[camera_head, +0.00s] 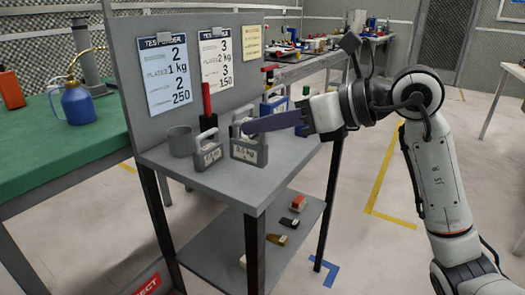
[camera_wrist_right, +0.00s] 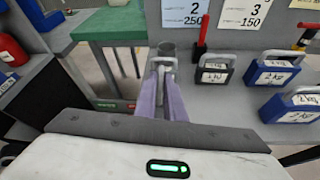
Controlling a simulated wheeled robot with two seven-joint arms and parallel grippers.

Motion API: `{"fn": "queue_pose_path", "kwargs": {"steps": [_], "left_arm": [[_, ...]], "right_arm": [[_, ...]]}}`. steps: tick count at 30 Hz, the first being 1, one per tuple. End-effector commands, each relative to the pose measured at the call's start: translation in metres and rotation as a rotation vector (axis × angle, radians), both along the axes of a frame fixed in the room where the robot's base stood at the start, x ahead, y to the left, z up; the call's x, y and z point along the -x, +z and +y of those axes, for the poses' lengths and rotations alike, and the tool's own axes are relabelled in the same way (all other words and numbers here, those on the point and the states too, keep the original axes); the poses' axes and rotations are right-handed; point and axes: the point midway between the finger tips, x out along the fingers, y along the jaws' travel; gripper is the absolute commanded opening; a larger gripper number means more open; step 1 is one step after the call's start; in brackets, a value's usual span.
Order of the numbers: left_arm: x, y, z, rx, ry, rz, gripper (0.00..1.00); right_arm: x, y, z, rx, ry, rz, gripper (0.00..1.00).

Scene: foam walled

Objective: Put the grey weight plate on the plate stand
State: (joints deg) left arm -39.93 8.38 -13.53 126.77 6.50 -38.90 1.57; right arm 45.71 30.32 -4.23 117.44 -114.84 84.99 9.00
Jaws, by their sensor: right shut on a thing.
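My right gripper (camera_head: 248,127) reaches in from the right, its purple fingers level over the small grey table. It is shut on the handle of a grey weight (camera_head: 248,153) with a white label. In the right wrist view, the fingers (camera_wrist_right: 164,78) close around a light grey handle (camera_wrist_right: 163,62); the body below is hidden by the fingers. A smaller grey weight (camera_head: 208,154) stands to its left on the tabletop. I cannot tell whether the held weight touches the table. No plate stand can be clearly made out. My left gripper is out of view.
A grey cup (camera_head: 181,141) stands near the board. Blue labelled weights (camera_wrist_right: 276,72) and a red-handled tool (camera_head: 206,100) crowd the tabletop (camera_head: 232,188). A grey upright board (camera_head: 130,60) with posted sheets bounds the back. A lower shelf (camera_head: 225,255) holds small blocks.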

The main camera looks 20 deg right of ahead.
Motion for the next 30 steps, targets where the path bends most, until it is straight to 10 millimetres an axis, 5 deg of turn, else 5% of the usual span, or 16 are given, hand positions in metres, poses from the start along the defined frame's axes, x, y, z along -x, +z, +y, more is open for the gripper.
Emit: {"fn": "queue_pose_path", "kwargs": {"steps": [11, 22, 23, 25, 30], "left_arm": [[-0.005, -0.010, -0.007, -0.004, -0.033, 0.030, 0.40], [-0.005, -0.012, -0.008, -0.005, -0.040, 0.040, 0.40], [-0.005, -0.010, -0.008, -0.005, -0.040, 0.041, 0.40], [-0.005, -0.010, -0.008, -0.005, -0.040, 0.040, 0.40], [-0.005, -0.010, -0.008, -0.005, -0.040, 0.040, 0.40]], "right_arm": [[0.000, -0.038, 0.000, -0.005, 0.000, -0.006, 0.00], [0.000, -0.042, 0.000, -0.002, -0.001, -0.008, 0.00], [0.000, -0.043, 0.000, 0.001, 0.000, -0.003, 0.14], [0.000, -0.043, 0.000, 0.000, 0.000, -0.003, 0.26], [0.000, -0.042, 0.000, 0.000, 0.000, -0.004, 0.28]]}}
